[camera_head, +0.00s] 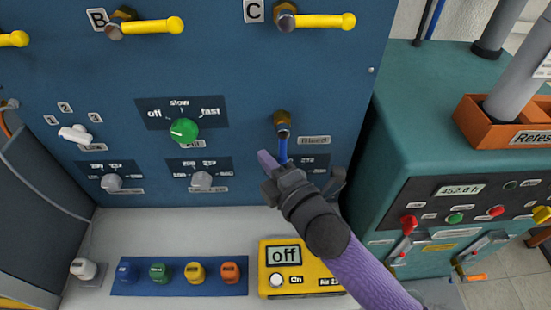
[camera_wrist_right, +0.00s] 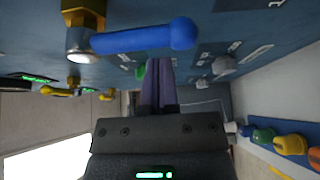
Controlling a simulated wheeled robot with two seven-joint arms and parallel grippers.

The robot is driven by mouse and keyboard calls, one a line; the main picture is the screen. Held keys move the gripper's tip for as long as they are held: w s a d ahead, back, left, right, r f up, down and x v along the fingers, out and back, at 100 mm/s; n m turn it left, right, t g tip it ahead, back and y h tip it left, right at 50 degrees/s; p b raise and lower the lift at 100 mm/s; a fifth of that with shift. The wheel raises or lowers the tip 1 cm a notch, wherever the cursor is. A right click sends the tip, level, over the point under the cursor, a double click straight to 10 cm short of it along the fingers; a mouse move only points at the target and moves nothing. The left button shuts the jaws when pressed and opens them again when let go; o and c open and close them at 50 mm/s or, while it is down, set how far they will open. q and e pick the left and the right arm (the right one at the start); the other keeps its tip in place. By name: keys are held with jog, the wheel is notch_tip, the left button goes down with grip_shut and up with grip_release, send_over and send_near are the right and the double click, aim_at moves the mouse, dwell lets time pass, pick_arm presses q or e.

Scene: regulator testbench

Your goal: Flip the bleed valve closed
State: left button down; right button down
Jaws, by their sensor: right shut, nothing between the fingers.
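The bleed valve has a brass body (camera_head: 283,122) on the blue panel, left of the "Bleed" label (camera_head: 314,140). Its blue lever (camera_head: 283,150) points down in the head view, and its lower end is hidden behind my right gripper. In the right wrist view the blue lever (camera_wrist_right: 145,39) runs from the brass body to a rounded tip. My right gripper (camera_head: 266,163) is shut and empty, its purple fingertips close to the left of the lever. The fingers also show in the right wrist view (camera_wrist_right: 160,82), with the lever apart from or only near them. My left gripper is not seen.
Yellow-handled valves B (camera_head: 150,26) and C (camera_head: 320,21) sit above. A green selector knob (camera_head: 184,130) is to the left. A yellow box reading "off" (camera_head: 283,255) and a blue strip of coloured knobs (camera_head: 140,287) stand below. A teal machine (camera_head: 420,110) is at right.

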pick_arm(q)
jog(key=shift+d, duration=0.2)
pick_arm(e)
jog(key=shift+w+d, duration=0.15)
jog(key=shift+d, duration=0.55)
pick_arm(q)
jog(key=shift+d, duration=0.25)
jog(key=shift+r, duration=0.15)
